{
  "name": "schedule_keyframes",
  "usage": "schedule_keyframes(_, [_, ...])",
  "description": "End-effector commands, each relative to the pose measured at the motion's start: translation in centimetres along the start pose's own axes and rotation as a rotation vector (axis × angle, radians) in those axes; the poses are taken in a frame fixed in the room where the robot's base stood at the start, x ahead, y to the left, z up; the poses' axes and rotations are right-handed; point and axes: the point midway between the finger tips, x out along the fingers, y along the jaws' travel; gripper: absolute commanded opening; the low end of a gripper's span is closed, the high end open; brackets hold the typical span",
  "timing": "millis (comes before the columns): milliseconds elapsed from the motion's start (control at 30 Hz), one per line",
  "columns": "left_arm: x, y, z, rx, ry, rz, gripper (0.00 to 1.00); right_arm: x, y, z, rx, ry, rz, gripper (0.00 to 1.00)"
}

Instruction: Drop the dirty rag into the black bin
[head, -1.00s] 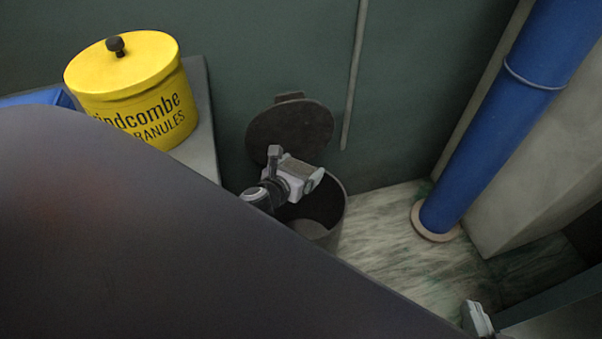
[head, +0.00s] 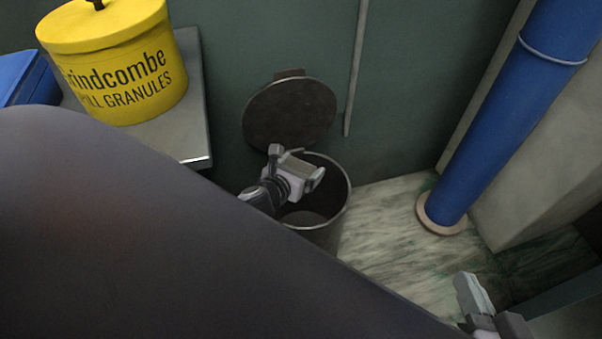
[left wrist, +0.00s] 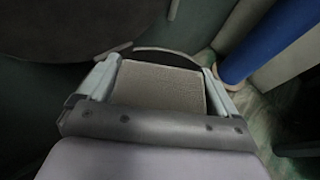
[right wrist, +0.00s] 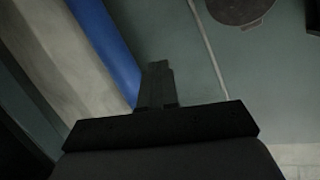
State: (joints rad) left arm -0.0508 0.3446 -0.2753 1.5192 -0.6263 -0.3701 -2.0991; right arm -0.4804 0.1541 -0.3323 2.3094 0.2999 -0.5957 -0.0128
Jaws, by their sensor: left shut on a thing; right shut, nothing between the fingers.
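The black bin (head: 338,205) stands on the floor with its round lid (head: 290,113) raised against the wall. My left gripper (head: 298,170) is over the bin's open mouth. It is shut on the dirty rag (left wrist: 160,85), a flat grey-brown piece that spans the two fingers in the left wrist view. The rag also shows in the head view (head: 299,164). Part of the bin's rim shows beyond the rag in the left wrist view. My right gripper (right wrist: 157,72) is shut and empty. It shows at the lower right of the head view (head: 474,296).
A yellow granules tub (head: 120,70) sits on a grey shelf (head: 190,130) at the left, beside a blue box (head: 22,78). A blue pipe (head: 500,110) stands at the right. The pale floor (head: 385,230) between bin and pipe is clear.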

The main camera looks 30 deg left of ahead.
Motion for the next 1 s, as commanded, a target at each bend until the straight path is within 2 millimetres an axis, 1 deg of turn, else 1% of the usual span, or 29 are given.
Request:
schedule_keyframes(67, [0.0,0.0,0.0,0.0,0.0,0.0,0.61,0.0,0.0,0.0,0.0,0.0,0.0,0.0])
schedule_keyframes(100, [0.0,0.0,0.0,0.0,0.0,0.0,1.0,0.0,0.0,0.0,0.0,0.0,0.0,0.0])
schedule_keyframes(333, [-0.1,0.0,0.0,0.0,0.001,0.0,1.0,0.0,0.0,-0.1,0.0,0.0,-0.001,0.0])
schedule_keyframes(433, [-0.7,0.0,0.1,0.0,0.002,0.0,1.0,-0.1,-0.2,-0.3,0.004,-0.002,-0.004,0.0])
schedule_keyframes(600, [-2.9,0.0,0.2,0.0,0.003,-0.001,1.0,-0.2,-0.7,-0.4,0.035,-0.032,-0.019,0.0])
schedule_keyframes(800, [-5.6,0.0,0.2,-0.001,0.002,0.0,1.0,-0.1,0.1,-1.0,-0.001,-0.033,0.023,0.0])
schedule_keyframes(900, [-6.5,0.0,0.1,0.0,0.001,0.0,1.0,-0.3,0.4,-1.1,-0.013,-0.033,0.041,0.0])
schedule_keyframes(1000, [-7.0,0.0,0.1,0.0,0.001,0.0,1.0,-0.6,0.6,-0.7,-0.016,-0.044,0.052,0.0])
